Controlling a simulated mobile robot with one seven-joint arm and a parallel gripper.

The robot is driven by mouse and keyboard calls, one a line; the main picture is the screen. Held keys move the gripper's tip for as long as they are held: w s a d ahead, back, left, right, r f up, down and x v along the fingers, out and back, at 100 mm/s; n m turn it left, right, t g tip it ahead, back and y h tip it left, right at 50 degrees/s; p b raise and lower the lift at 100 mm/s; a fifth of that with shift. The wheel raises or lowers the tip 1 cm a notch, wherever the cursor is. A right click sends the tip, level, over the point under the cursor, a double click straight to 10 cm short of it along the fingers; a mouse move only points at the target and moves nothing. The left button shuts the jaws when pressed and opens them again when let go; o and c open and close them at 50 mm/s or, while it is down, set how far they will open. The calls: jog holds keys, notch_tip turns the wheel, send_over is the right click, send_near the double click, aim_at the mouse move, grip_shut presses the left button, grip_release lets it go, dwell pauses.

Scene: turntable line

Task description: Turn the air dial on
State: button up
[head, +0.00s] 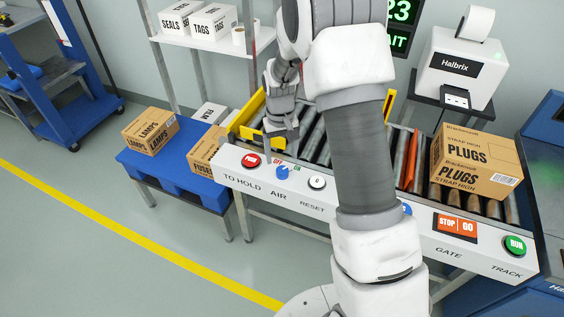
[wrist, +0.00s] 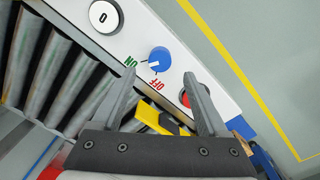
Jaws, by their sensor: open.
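The air dial (head: 281,172) is a blue knob on the white front panel, above the label AIR. It also shows in the wrist view (wrist: 160,59), with a white mark on its face, a green ON to its left and a red OFF below it. I cannot tell for sure which word the mark points to. My gripper (head: 281,128) is above and behind the dial in the head view. In the wrist view my gripper (wrist: 161,80) has its two fingers apart and empty, with the dial beyond the gap between the tips, apparently not touched.
A red button (head: 251,160) is left of the dial and a white reset button (head: 317,182) is right of it. Behind the panel run rollers (head: 313,142) and a yellow frame (head: 247,112). A PLUGS box (head: 475,165) stands on the right rollers.

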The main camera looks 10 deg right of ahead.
aim_at(281, 170)
notch_tip(281, 170, up, 12)
jog(key=p, duration=0.1)
jog(key=shift+a+f, duration=0.15)
jog(key=shift+f, duration=0.1)
